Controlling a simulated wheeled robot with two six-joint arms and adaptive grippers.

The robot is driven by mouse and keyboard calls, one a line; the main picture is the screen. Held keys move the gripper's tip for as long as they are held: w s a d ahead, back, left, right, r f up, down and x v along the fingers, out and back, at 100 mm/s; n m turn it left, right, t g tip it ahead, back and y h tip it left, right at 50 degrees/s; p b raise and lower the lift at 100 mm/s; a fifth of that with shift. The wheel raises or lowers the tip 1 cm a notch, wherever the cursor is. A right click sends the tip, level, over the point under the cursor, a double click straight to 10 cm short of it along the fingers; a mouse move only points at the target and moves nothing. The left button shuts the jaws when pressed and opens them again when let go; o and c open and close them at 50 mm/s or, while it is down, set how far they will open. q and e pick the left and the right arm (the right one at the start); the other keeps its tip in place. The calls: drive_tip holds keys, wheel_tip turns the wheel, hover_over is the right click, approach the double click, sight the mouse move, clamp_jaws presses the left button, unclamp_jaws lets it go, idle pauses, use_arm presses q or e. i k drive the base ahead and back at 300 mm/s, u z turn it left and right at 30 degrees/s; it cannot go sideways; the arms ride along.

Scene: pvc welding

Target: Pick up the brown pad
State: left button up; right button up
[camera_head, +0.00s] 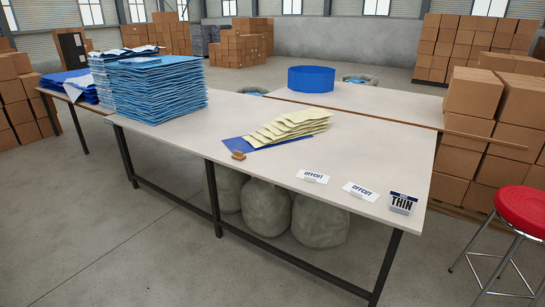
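A small brown pad (238,155) lies near the front edge of the long white table (370,150), at about the middle of the picture. It is at the left end of a flat blue sheet (262,142), near that sheet's corner. I cannot tell whether it rests on the sheet or on the bare tabletop. A spread stack of pale yellow sheets (292,126) lies on the blue sheet, to the right of the pad and a little behind it. Neither of my grippers is in view.
A tall stack of blue sheets (155,92) stands at the table's left end. Two "OFFCUT" cards (313,176) and a "THIN" sign (402,203) lie at the right. Grey sacks (265,208) sit underneath. A red stool (525,208) stands at right. The tabletop's middle right is clear.

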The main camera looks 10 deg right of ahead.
sight(238, 156)
drive_tip(key=u, duration=0.15)
drive_tip(key=i, duration=2.7)
drive_tip(key=z, duration=0.5)
